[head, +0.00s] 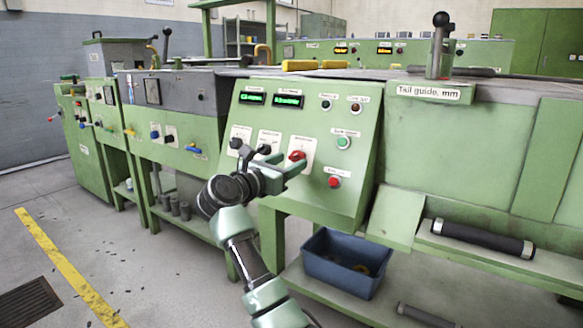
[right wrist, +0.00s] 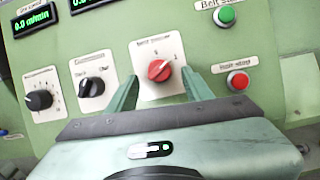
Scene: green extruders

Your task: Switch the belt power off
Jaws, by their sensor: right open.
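A red rotary knob (head: 297,156) sits on a white plate on the sloped green control panel (head: 345,110). In the right wrist view the red knob (right wrist: 158,70) shows between my fingers, its pointer mark slanting up to the right; the plate's lettering is too blurred to read surely. My right gripper (head: 291,160) is in front of the panel. In the right wrist view my right gripper (right wrist: 161,76) is open, one finger on each side of the knob; I cannot tell whether they touch it. My left gripper is out of view.
A green button (right wrist: 225,16) and a red button (right wrist: 238,80) lie right of the knob. Two black knobs, one of them here (right wrist: 91,86), lie left of it. Green-lit displays (head: 289,101) are above. A blue bin (head: 345,262) stands below the panel.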

